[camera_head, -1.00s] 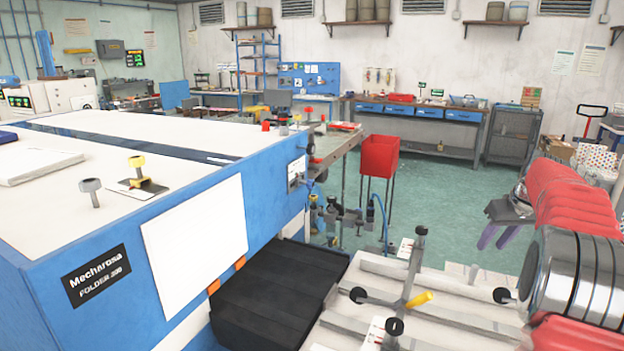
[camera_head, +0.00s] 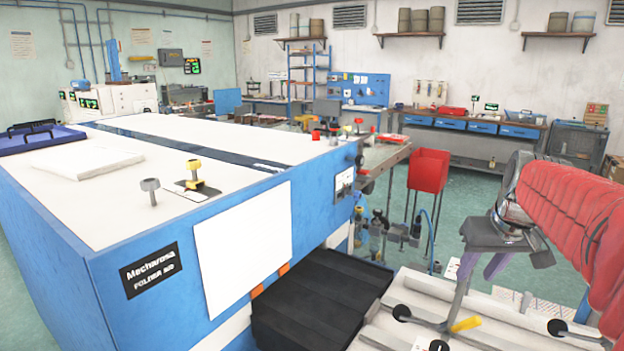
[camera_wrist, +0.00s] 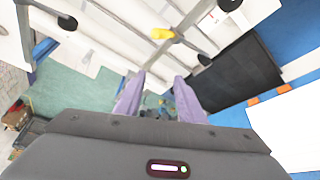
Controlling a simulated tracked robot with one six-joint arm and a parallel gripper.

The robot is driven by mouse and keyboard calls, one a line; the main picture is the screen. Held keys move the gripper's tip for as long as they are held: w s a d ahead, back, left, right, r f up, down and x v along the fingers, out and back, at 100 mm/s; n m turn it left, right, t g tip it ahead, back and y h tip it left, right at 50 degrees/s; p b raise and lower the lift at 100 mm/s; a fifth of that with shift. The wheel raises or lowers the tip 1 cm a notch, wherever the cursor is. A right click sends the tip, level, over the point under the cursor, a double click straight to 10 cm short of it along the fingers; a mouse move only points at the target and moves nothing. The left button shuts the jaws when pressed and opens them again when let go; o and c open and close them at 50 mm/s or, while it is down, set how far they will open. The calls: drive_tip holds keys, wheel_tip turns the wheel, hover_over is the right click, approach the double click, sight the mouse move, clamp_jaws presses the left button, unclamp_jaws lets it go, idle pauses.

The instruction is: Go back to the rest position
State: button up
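My gripper (camera_head: 518,264) is at the right in the head view, at the end of my red-sleeved arm. It has a grey body and purple fingers. In the wrist view the two purple fingers (camera_wrist: 160,76) stand apart with nothing visible between them, so it is open and empty. In the head view it appears in front of the pale slatted table (camera_head: 480,330) with black knobs and a yellow-handled lever (camera_head: 466,324); I cannot tell its exact height above the table. The lever also shows in the wrist view (camera_wrist: 162,34).
A blue and white folding machine (camera_head: 130,260) fills the left, with a white pad (camera_head: 88,160) and a blue tray (camera_head: 40,140) on top. A black bellows-like surface (camera_head: 315,300) lies beside it. A red bin (camera_head: 428,170) stands behind.

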drive_tip(key=shift+n, duration=0.3)
drive_tip(key=s+a, duration=0.3)
drive_tip(key=s+a+f, duration=0.1)
drive_tip(key=s+a, duration=0.2)
drive_tip(key=a, duration=0.1)
drive_tip(key=s+a, duration=0.4)
drive_tip(key=shift+f, duration=0.25)
drive_tip(key=s+a+f, duration=0.3)
drive_tip(key=s, duration=0.3)
drive_tip(key=s+a+f, duration=0.3)
drive_tip(key=s+f, duration=0.1)
drive_tip(key=s, duration=0.2)
drive_tip(key=shift+a+t+y, duration=0.3)
drive_tip(key=shift+a+t, duration=0.1)
drive_tip(key=shift+c, duration=0.6)
